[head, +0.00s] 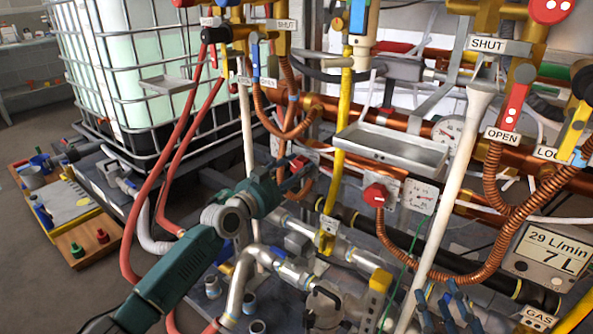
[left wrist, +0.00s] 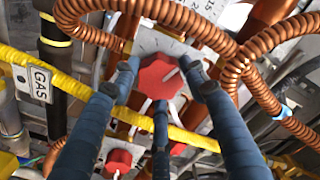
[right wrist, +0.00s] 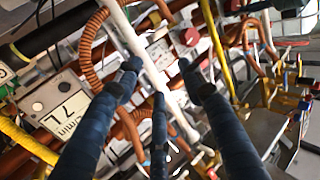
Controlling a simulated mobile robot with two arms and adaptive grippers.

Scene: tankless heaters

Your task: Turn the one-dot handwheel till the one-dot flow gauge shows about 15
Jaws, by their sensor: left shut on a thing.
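My left gripper (head: 297,178) reaches in from the left and is shut on a red handwheel (head: 300,162) on a small plate behind the yellow pipe. In the left wrist view that handwheel (left wrist: 158,76) shows a pale line and sits between the blue fingers (left wrist: 162,85). A gauge plate (left wrist: 195,12) is partly hidden by a copper coil; its reading is unclear. A second red handwheel (head: 376,195) sits beside a small gauge (head: 418,197). I cannot make out dots on either. My right gripper (head: 450,303) is low at the right, its fingers (right wrist: 160,75) spread and empty.
A yellow pipe (head: 343,130) and a white pipe (head: 459,190) stand upright in front of the copper pipes. A grey tray (head: 391,148) juts out above the second handwheel. A display box (head: 549,250) reads 29 L/min and 7 L. Red hoses hang at the left.

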